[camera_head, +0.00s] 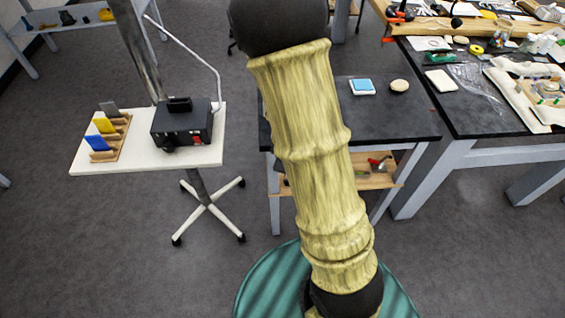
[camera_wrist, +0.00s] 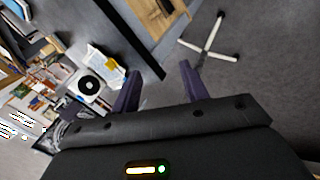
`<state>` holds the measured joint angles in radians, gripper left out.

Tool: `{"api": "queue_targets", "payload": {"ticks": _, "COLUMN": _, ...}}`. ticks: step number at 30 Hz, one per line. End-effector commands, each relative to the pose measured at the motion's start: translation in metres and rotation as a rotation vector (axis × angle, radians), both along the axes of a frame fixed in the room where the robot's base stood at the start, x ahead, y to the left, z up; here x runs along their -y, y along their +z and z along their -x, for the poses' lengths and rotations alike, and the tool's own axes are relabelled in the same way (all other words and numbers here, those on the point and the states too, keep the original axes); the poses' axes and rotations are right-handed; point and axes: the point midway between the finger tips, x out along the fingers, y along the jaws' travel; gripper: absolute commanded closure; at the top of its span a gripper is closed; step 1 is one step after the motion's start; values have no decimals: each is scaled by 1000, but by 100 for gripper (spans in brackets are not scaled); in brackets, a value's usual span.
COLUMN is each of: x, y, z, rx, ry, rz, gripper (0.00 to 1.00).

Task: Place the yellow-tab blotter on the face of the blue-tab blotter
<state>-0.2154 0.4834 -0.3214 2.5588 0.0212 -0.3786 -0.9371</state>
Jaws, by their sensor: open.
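A wooden rack (camera_head: 122,143) at the left end of a white stand holds upright pieces with a yellow tab (camera_head: 103,125), a blue tab (camera_head: 97,143) and a grey tab (camera_head: 109,108). The yellow and blue ones look like the task's blotters, but they are too small to make out their faces. A pale block with a light-blue top (camera_head: 363,87) lies on the dark table; I cannot tell whether it is a blotter. My gripper (camera_wrist: 160,68) shows in the wrist view with its two purple fingers apart and nothing between them. The head view does not show it.
A black device (camera_head: 181,125) with a cable stands on the white stand (camera_head: 150,169), right of the rack. A round beige item (camera_head: 399,86) lies on the dark table (camera_head: 386,122). A cluttered workbench (camera_head: 455,116) stands at right. My arm hides the centre.

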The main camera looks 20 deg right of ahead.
Motion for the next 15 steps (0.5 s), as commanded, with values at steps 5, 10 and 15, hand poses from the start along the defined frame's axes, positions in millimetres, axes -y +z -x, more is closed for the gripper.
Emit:
{"api": "queue_targets", "payload": {"ticks": 5, "x": -24, "y": 40, "z": 26, "rx": -47, "ry": -305, "rz": -252, "gripper": 55}}
{"api": "queue_targets", "payload": {"ticks": 10, "x": -41, "y": 77, "z": 59, "rx": -112, "ry": -587, "rz": -411, "gripper": 55}}
{"api": "queue_targets", "payload": {"ticks": 15, "x": -49, "y": 99, "z": 85, "rx": -154, "ry": -774, "rz": -471, "gripper": 55}}
